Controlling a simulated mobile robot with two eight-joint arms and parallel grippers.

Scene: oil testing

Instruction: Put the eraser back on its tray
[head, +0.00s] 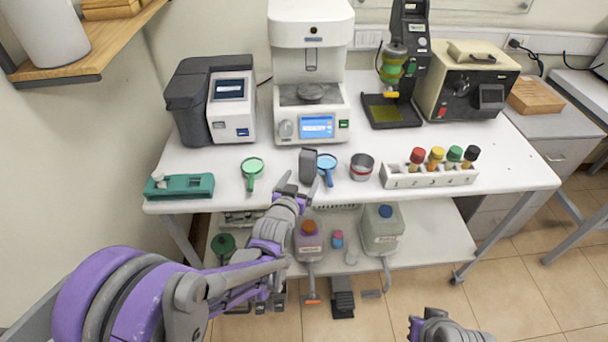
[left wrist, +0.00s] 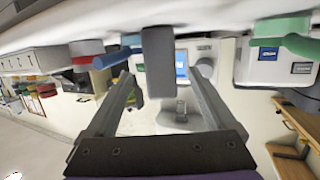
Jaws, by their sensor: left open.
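A dark grey upright block (head: 307,166), which I take for the eraser, stands near the front edge of the white table. My left gripper (head: 298,186) is open just in front of it. In the left wrist view, which is upside down, the block (left wrist: 158,62) shows ahead between the two open fingers, not gripped. A green tray-like holder (head: 196,187) with a small white piece lies at the table's front left. I cannot tell if it is the eraser's tray. My right gripper (head: 440,326) shows only partly at the bottom edge, its jaws unclear.
A metal cup (head: 362,165) and a white vial rack (head: 430,177) stand further right. Machines line the back. The table between holder and green magnifier is clear.

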